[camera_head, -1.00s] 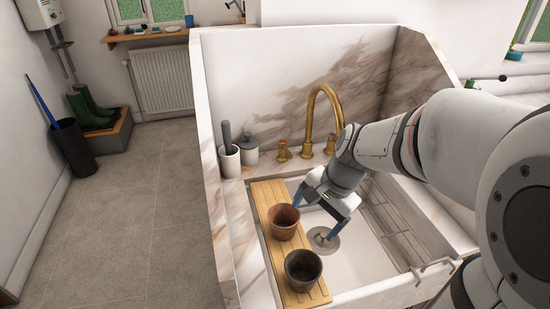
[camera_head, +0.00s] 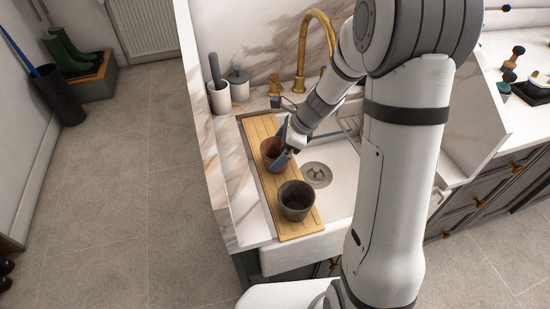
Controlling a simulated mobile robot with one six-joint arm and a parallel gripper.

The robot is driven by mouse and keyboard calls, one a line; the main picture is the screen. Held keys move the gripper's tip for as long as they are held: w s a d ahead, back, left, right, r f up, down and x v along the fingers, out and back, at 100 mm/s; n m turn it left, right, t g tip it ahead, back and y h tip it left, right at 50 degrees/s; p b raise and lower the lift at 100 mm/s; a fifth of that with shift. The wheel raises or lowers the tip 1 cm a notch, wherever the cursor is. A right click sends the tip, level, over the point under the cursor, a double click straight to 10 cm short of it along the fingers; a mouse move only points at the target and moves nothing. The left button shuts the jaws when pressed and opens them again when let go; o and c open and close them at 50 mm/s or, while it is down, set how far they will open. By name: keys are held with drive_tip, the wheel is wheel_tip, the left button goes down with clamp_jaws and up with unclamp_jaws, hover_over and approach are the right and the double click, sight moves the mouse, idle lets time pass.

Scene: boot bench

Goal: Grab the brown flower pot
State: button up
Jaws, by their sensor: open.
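The brown flower pot (camera_head: 268,152) stands upright on the wooden board (camera_head: 301,223) across the left side of the sink. My gripper (camera_head: 277,157) is open at the right side of this pot. One blue finger overlaps the pot in the picture and hides part of it. I cannot tell whether the finger is inside the pot or in front of it, or whether it touches. A dark grey pot (camera_head: 296,202) stands on the same board, nearer to me.
The sink basin (camera_head: 337,195) with its drain lies right of the board. A brass tap (camera_head: 316,52) rises behind. A white cup (camera_head: 219,98) and a lidded grey jar (camera_head: 239,84) stand on the back left ledge. Open floor (camera_head: 130,190) lies to the left.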

sight(273, 154)
drive_tip(key=x, duration=0.3)
drive_tip(key=shift+a+f, duration=0.15)
drive_tip(key=c, duration=1)
drive_tip(key=shift+c, duration=0.2)
